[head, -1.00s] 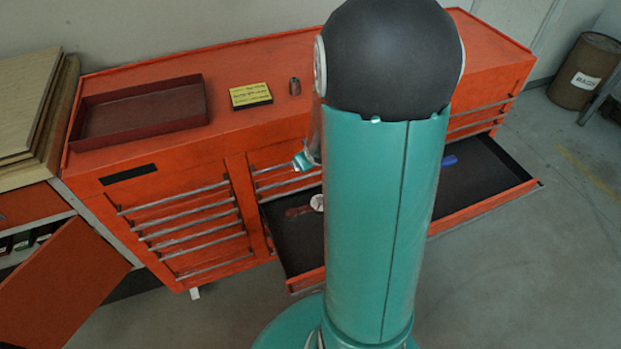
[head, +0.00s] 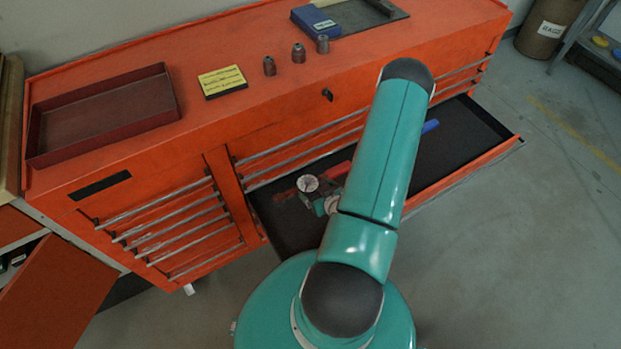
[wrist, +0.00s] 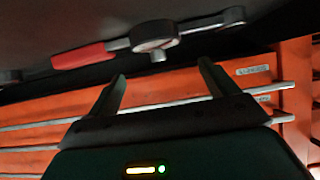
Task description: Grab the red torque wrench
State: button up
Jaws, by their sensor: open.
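The torque wrench has a red handle (wrist: 84,56), a round dial (wrist: 154,37) and a metal shaft ending in a rounded head at the right of the wrist view. It lies in the dark open drawer (head: 455,150). In the head view its white dial (head: 308,183) shows left of my arm, with red (head: 340,170) just right of it; my arm hides part of that area. My gripper (wrist: 162,69) is open and empty. In the wrist view its fingers point toward the wrench, spread below the dial, with a gap visible.
The orange tool cabinet (head: 130,218) has closed drawers to the left. On its top stand a red tray (head: 103,112), a yellow box (head: 222,81) and several small metal sockets (head: 298,53). A blue object (head: 430,126) lies in the drawer's right part. Open floor lies at the right.

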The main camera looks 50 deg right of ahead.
aim_at(309, 182)
jog(key=shift+x, duration=3.8)
jog(key=shift+d, duration=0.15)
